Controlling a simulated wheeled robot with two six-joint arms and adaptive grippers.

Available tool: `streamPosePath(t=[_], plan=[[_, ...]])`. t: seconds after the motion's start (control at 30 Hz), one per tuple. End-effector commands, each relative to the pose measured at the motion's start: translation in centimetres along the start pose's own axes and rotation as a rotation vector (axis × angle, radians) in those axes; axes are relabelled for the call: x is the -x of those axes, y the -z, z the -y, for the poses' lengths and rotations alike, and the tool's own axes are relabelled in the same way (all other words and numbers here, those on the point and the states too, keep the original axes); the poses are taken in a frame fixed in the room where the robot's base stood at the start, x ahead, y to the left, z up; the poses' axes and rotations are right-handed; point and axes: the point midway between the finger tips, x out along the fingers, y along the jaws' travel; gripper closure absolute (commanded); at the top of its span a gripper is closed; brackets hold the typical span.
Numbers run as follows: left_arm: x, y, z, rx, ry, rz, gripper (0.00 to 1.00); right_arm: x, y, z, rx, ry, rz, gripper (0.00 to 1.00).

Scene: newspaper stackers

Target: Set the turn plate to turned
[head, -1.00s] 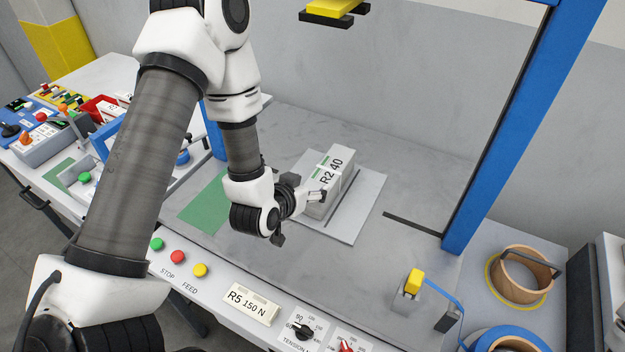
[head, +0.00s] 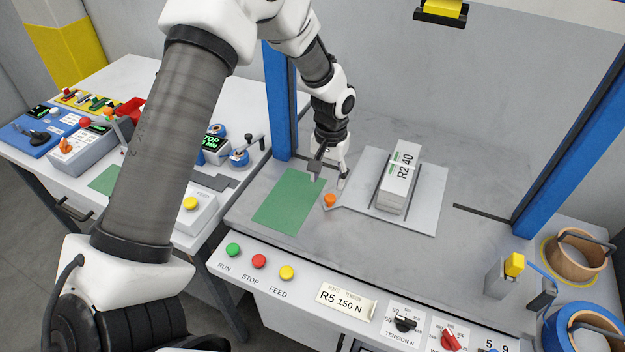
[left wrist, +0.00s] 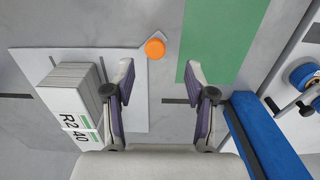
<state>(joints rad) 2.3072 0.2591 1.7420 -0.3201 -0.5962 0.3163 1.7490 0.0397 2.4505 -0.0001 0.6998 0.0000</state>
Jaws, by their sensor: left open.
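The turn plate (head: 428,203) is a flat light-grey square on the grey machine table, with a corner tab at its left. An orange knob (head: 330,200) stands on that tab, and it also shows in the left wrist view (left wrist: 155,48). A strapped bundle of newspapers (head: 398,182) labelled R2 40 lies on the plate. My left gripper (head: 330,181) points down close to the orange knob, with its fingers spread and empty. In the left wrist view the knob lies just ahead of the gap between the fingertips (left wrist: 160,72), apart from both. My right gripper is not in view.
A green mat (head: 289,202) lies left of the knob. Blue posts (head: 281,105) frame the machine on both sides. The front panel holds coloured buttons (head: 259,261) and dials (head: 404,323). A yellow-topped block (head: 513,265) stands at the right.

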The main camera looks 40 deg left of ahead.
Motion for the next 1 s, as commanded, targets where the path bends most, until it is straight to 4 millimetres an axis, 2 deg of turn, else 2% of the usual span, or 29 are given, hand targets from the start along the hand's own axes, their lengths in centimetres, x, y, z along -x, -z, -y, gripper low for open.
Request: streamPosePath(t=[0.07, 0.17, 0.4, 0.57, 0.83, 0.9, 1.0], plan=[[0.8, 0.5, -0.1, -0.001, -0.003, -0.02, 0.45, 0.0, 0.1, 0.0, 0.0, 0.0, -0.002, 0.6], [0.2, 0.6, -0.2, -0.002, -0.004, -0.023, 0.45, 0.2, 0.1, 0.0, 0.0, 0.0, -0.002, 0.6], [-4.2, 0.5, -0.2, -0.002, -0.004, -0.019, 0.45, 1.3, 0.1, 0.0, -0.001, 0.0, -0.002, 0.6], [-6.4, 0.6, -0.2, -0.003, -0.004, -0.022, 0.45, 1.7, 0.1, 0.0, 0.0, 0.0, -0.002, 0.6], [-6.9, 0.7, -0.2, -0.003, -0.006, -0.024, 0.45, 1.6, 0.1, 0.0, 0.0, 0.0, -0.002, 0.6], [-6.9, 0.7, -0.2, -0.003, -0.006, -0.024, 0.69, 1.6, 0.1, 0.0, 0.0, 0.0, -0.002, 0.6], [-6.8, 0.6, -0.2, -0.003, -0.006, -0.024, 1.0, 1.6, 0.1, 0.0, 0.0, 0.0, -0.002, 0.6]])
